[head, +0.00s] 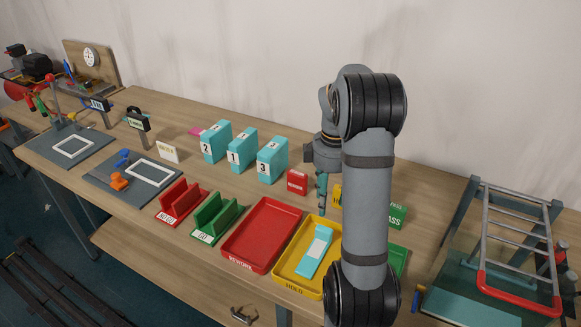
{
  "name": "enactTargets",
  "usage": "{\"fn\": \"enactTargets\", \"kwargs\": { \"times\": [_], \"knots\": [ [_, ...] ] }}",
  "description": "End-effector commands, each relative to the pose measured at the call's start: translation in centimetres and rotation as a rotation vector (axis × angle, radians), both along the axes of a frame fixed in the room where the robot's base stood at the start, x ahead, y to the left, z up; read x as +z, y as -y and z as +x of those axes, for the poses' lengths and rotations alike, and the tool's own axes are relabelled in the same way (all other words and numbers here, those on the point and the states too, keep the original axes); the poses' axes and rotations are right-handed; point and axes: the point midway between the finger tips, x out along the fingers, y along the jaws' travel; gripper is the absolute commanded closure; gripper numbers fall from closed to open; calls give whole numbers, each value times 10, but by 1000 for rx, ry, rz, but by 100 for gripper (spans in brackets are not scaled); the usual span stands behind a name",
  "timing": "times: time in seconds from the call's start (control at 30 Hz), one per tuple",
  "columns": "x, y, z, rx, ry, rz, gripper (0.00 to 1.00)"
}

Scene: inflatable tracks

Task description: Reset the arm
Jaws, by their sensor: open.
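My arm stands in the right middle of the head view, its thick grey link running up from a lower joint to a raised elbow. Past the elbow, the wrist bends down toward the table. My gripper (322,197) points down beside the link, above the area behind the yellow tray (284,272). It is small here and partly covered by the arm, and its fingers do not show clearly. It looks empty. A teal piece with a white label (317,249) lies in the yellow tray, apart from the gripper.
Teal numbered boxes (241,147) stand behind red (181,202) and green (217,217) holders. A red tray (262,236) lies left of the yellow one; a green tray (398,260) is partly hidden by my arm. A metal frame with a red bar (518,290) stands right.

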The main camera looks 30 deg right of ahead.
Motion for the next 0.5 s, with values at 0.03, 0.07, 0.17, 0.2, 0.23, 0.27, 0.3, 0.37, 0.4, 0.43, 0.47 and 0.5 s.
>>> {"fn": "enactTargets", "kwargs": {
  "times": [0.03, 0.07, 0.17, 0.2, 0.23, 0.27, 0.3, 0.37, 0.4, 0.43, 0.47, 0.5],
  "knots": [
    [0, 0, 0, 0, 0, 0, 53],
    [0, 0, 0, 0, 0, 0, 53],
    [-4, 0, 0, 0, -2, 1, 53],
    [-7, 0, 0, 1, -2, 1, 53],
    [-10, 0, 0, 1, -2, 1, 53],
    [-13, -1, 0, 1, -3, 3, 53],
    [-19, -1, -1, 1, -4, 3, 53],
    [-29, -1, -1, 1, -5, 3, 53],
    [-37, -1, -1, 2, -6, 5, 53],
    [-43, -1, -1, 1, -6, 4, 53],
    [-49, -1, -1, 1, -6, 4, 53],
    [-58, -1, -2, 1, -7, 4, 53]
  ]
}}
